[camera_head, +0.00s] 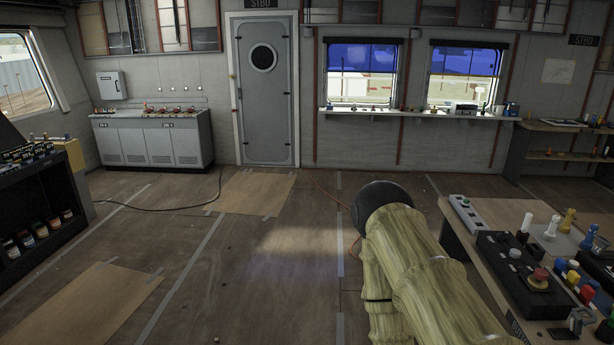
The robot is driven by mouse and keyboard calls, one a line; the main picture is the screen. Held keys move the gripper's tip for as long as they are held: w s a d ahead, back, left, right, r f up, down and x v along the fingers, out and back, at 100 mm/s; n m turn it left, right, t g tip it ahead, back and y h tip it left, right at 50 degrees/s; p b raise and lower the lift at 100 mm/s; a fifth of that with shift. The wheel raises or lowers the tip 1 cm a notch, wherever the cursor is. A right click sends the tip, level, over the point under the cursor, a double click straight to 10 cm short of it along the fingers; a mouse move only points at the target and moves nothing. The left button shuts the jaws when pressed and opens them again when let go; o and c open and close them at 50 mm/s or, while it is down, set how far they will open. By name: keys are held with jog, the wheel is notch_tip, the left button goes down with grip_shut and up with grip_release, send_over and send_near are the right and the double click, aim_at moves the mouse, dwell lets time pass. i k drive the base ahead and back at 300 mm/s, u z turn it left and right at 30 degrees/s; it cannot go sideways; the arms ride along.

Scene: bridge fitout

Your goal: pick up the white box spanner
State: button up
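A small upright white piece (551,226) stands on the bench at the right, beside the dark control panel. It may be the white box spanner, but it is too small for me to be sure. My gripper's fingers do not show in this view. My arm, in a yellow-green sleeve with a dark rounded end, rises in the lower middle, left of the bench and apart from the white piece.
The right bench (474,243) also holds a dark control panel (504,262) with coloured knobs, a grey switch box (466,212) and a yellow upright piece (568,219). A dark rack of cans (40,232) stands at the left. The middle floor is open, crossed by a cable.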

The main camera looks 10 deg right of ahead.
aim_at(550, 235)
jog(key=u, duration=0.1)
jog(key=i, duration=1.7)
jog(key=z, duration=0.9)
jog(key=i, duration=1.2)
jog(key=z, duration=1.4)
jog(key=i, duration=0.4)
jog(key=z, duration=0.2)
